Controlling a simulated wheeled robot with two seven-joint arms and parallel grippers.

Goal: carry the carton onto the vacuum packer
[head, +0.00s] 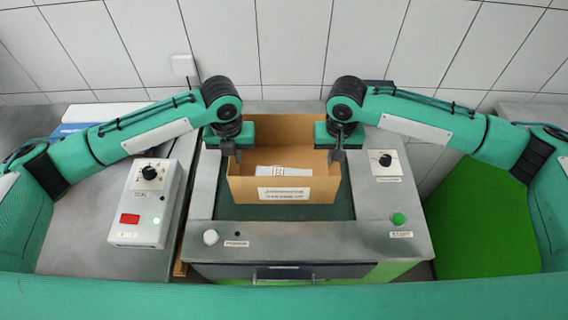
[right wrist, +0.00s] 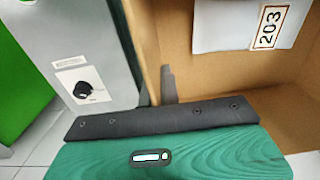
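The open brown carton (head: 250,190) is upright over the dark plate of the grey vacuum packer (head: 300,236). I cannot tell whether its bottom touches the plate. A white packet lies inside the carton, and a white label is on its front. My left gripper (head: 234,153) is at the top of the carton's left wall, with its fingers astride the wall. My right gripper (head: 337,154) is at the right wall. In the right wrist view, the right gripper's fingers (right wrist: 156,88) are close against both sides of the carton wall (right wrist: 147,45).
A grey control box (head: 145,205) with a knob and red display stands on the left table. The packer has a knob panel (head: 385,163) at right, a white button (head: 210,237) and a green button (head: 398,219) in front. A tiled wall is behind.

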